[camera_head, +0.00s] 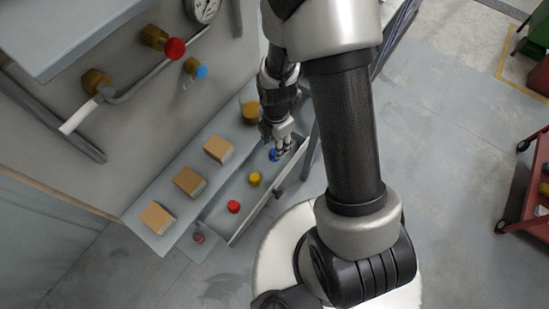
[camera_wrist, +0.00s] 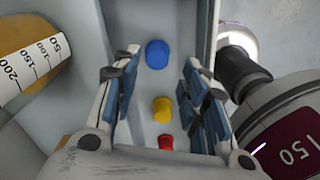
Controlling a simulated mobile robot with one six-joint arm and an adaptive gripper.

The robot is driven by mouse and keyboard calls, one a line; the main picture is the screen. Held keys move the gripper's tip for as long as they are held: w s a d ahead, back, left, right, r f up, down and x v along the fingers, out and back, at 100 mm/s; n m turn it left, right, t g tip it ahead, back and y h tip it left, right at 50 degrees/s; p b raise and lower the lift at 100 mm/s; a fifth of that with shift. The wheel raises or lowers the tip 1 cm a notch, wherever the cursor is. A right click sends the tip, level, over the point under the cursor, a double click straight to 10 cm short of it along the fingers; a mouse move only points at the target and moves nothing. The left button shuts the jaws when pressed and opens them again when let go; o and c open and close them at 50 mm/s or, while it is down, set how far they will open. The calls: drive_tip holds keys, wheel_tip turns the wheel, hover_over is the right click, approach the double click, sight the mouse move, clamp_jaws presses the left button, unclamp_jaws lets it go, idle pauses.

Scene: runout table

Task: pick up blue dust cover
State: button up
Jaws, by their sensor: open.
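The blue dust cover (camera_wrist: 157,54) is a small round cap standing in a light grey tray (camera_wrist: 142,14). In the wrist view it lies a little beyond my fingertips, between their lines. In the head view the blue dust cover (camera_head: 274,155) is partly hidden by my gripper (camera_head: 283,150). My gripper (camera_wrist: 160,62) is open, with one finger on each side and nothing between the pads that I can see touching them. A yellow cap (camera_wrist: 162,109) and a red cap (camera_wrist: 166,142) stand in a row behind the blue one, toward my palm.
Several cardboard boxes (camera_head: 188,181) stand on the shelf beside the tray. A brass-coloured part with a printed scale (camera_wrist: 30,66) is left of my gripper. A red cart (camera_head: 528,185) stands far right; floor between is clear.

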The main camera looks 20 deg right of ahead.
drive_tip(key=f+b, duration=0.2)
drive_tip(key=f, duration=0.1)
drive_tip(key=f+b, duration=0.2)
drive_tip(key=f, duration=0.1)
drive_tip(key=shift+w+f, duration=0.2)
drive_tip(key=shift+f, duration=0.15)
drive_tip(key=shift+r, duration=0.1)
drive_tip(key=shift+c, duration=0.5)
drive_tip(key=shift+s, duration=0.1)
drive_tip(key=c, duration=0.5)
